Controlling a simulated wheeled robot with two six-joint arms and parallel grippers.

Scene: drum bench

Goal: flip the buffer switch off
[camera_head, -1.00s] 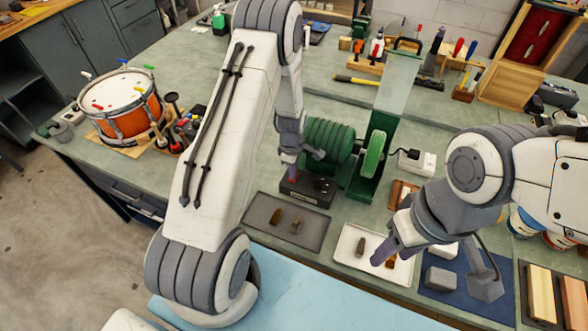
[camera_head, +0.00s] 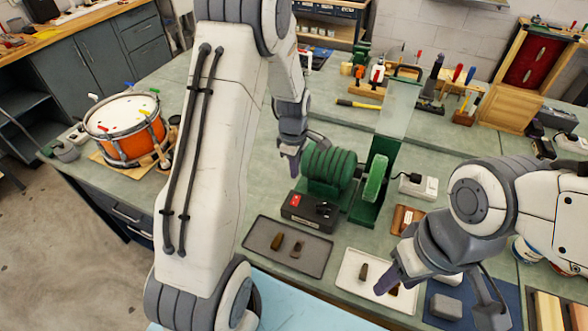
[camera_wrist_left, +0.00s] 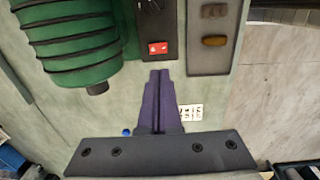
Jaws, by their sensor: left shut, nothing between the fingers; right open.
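The buffer is a green machine with a ribbed drum (camera_head: 328,164) and a green wheel (camera_head: 376,178). In front of it is a black switch box (camera_head: 308,213) with a red switch (camera_head: 296,201) on its left end. The red switch also shows in the left wrist view (camera_wrist_left: 158,47), just beyond my fingertips; which way it is tipped is too small to tell. My left gripper (camera_head: 294,168) is shut and empty, above and behind the switch, apart from it. My right gripper (camera_head: 383,287) is open, over the white tray at the front right.
A grey tray (camera_head: 256,241) with two small pieces lies in front of the box. The white tray (camera_head: 345,277) also holds small pieces. An orange drum (camera_head: 125,130) stands at the left. A white power outlet (camera_head: 420,187) is right of the wheel.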

